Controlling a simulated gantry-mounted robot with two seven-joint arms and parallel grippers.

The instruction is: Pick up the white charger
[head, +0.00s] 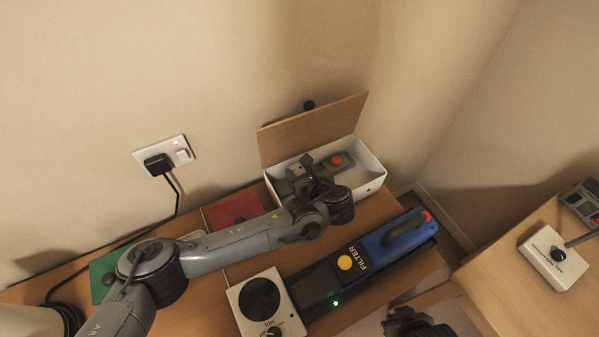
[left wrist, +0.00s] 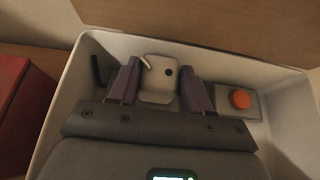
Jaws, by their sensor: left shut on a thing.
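The white charger (left wrist: 158,82) is a small, rounded pale block with a dark spot on its face. In the left wrist view it sits between the two purple-grey fingers of my left gripper (left wrist: 156,88), which is shut on it. My left gripper (head: 306,172) is inside the open white box (head: 372,178), reached from the left in the head view. My arm and gripper largely hide the charger there. I cannot tell whether it touches the box floor. A dark part at the bottom edge of the head view seems to be my right gripper (head: 415,324); its fingers are unclear.
A grey device with an orange button (left wrist: 239,99) lies in the box, right of the charger. The box's brown lid (head: 312,128) stands open behind. A blue FILTER unit (head: 385,250), a white dial box (head: 262,300) and a red block (head: 235,208) are nearby.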

